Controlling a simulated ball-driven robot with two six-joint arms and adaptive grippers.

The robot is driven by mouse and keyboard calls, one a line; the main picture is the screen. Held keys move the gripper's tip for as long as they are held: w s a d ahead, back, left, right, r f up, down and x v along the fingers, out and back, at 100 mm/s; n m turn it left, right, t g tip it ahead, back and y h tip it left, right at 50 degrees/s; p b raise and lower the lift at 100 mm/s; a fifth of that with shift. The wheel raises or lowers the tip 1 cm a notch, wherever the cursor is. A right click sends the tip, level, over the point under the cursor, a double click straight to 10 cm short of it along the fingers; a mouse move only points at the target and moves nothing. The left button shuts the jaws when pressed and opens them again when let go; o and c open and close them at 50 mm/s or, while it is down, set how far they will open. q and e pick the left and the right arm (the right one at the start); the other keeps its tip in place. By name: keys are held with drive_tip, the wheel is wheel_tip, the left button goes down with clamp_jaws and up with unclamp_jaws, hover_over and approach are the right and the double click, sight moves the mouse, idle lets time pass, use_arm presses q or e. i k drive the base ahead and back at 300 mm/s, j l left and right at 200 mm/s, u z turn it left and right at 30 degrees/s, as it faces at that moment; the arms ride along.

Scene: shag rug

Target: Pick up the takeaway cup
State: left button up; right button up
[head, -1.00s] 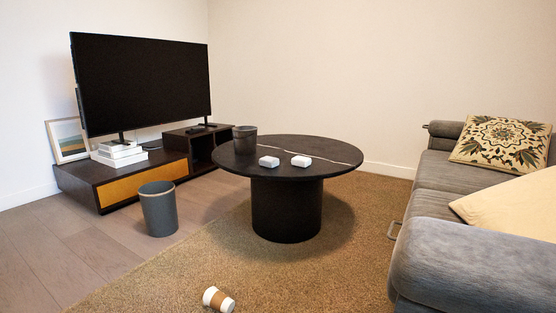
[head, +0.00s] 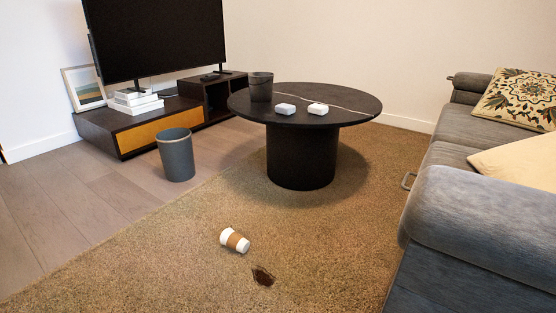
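The takeaway cup (head: 234,240) is white with a brown sleeve. It lies on its side on the brown shag rug (head: 130,262), in front of the round table. A dark brown stain (head: 263,276) is on the rug just to the lower right of the cup, apart from it. Neither of my grippers is in the head view.
A round black table (head: 350,108) holds a dark container (head: 261,87) and two small white boxes. A grey bin (head: 176,156) stands on the wood floor at left. A grey sofa (head: 480,220) bounds the right side. The rug around the cup is open.

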sight(231, 238)
drive_tip(key=u, duration=0.45)
drive_tip(key=i+u, duration=0.15)
drive_tip(key=u, duration=0.75)
drive_tip(key=i+l+u, duration=0.1)
drive_tip(key=u, duration=0.35)
drive_tip(key=l+u, duration=0.1)
drive_tip(key=u, duration=0.35)
drive_tip(key=i+l+u, duration=0.1)
drive_tip(key=u, duration=0.8)
drive_tip(key=l+u, duration=0.3)
drive_tip(key=l, duration=0.2)
drive_tip(key=i+l+u, duration=0.1)
drive_tip(key=l+u, duration=0.2)
drive_tip(key=l, duration=0.2)
drive_tip(key=l+z, duration=0.2)
drive_tip(key=z, duration=0.3)
drive_tip(key=i+l+z, duration=0.1)
drive_tip(key=z, duration=0.8)
drive_tip(key=i+l+z, duration=0.1)
drive_tip(key=z, duration=0.7)
drive_tip(key=i+z, duration=0.1)
drive_tip(key=z, duration=0.3)
drive_tip(key=i+z, duration=0.1)
drive_tip(key=z, duration=0.3)
